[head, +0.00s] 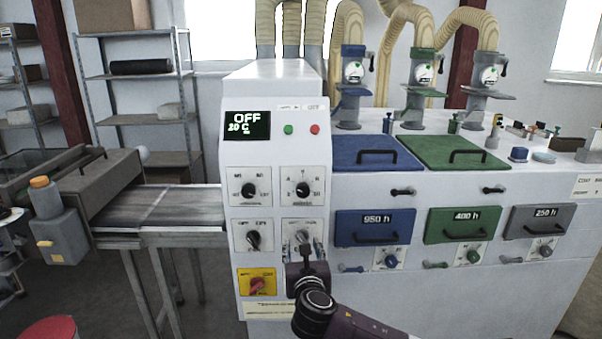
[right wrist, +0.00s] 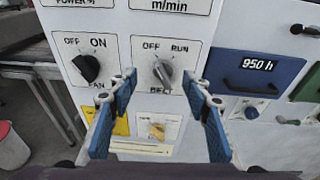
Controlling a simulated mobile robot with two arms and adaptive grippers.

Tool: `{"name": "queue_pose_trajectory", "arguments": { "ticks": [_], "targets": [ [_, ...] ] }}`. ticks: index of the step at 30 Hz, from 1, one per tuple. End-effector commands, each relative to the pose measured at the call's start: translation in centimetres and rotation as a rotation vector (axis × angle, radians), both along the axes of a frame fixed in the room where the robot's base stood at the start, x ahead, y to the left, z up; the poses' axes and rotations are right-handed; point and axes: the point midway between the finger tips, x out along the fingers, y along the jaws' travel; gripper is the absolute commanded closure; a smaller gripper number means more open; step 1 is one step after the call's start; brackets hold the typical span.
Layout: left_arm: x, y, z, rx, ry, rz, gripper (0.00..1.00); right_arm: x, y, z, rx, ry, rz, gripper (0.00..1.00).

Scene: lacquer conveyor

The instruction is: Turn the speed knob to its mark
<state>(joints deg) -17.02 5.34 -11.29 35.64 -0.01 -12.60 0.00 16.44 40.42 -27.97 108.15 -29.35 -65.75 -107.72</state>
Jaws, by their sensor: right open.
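The speed knob (head: 303,189) is a black knob on a white dial plate, upper right of the machine's front panel in the head view. In the right wrist view only the lower edge of its m/min plate (right wrist: 172,6) shows; the knob is out of frame. Its mark is too small to read. My right gripper (head: 306,246) is open, below the speed knob and in front of the OFF/RUN belt switch. In the right wrist view its blue fingers (right wrist: 163,88) stand either side of the grey belt switch (right wrist: 163,70), with nothing held. My left gripper is out of view.
A black fan switch (head: 253,240) is left of the belt switch, and a power knob (head: 249,190) is above it. A yellow plate with a red switch (head: 257,285) is below. A display (head: 247,125) reads OFF and 20 C. Blue drawer (head: 375,226) is to the right.

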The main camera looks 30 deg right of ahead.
Motion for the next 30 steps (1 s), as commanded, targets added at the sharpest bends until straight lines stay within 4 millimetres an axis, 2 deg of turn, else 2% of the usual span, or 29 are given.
{"name": "queue_pose_trajectory", "arguments": {
  "ticks": [1, 3, 6, 7, 11, 24, 30],
  "targets": [
    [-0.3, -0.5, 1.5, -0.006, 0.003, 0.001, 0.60, -0.3, 0.3, 4.8, -0.088, -0.016, 0.012, 0.55],
    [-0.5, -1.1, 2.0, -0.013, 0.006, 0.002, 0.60, -0.7, 0.6, 8.6, -0.184, -0.027, 0.016, 0.55],
    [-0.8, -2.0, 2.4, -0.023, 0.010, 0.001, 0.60, -1.4, 0.8, 11.7, -0.270, -0.034, 0.014, 0.55],
    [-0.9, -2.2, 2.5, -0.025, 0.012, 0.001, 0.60, -1.4, 0.8, 12.2, -0.286, -0.033, 0.013, 0.55],
    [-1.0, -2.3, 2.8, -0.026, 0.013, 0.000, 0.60, -1.0, 0.5, 13.0, -0.310, -0.034, 0.010, 0.55],
    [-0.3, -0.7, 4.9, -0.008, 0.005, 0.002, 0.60, 4.1, -2.4, 12.9, -0.306, -0.035, 0.010, 0.55],
    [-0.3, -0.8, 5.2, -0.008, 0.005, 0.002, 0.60, 5.0, -2.9, 12.7, -0.305, -0.035, 0.012, 0.55]
  ]
}}
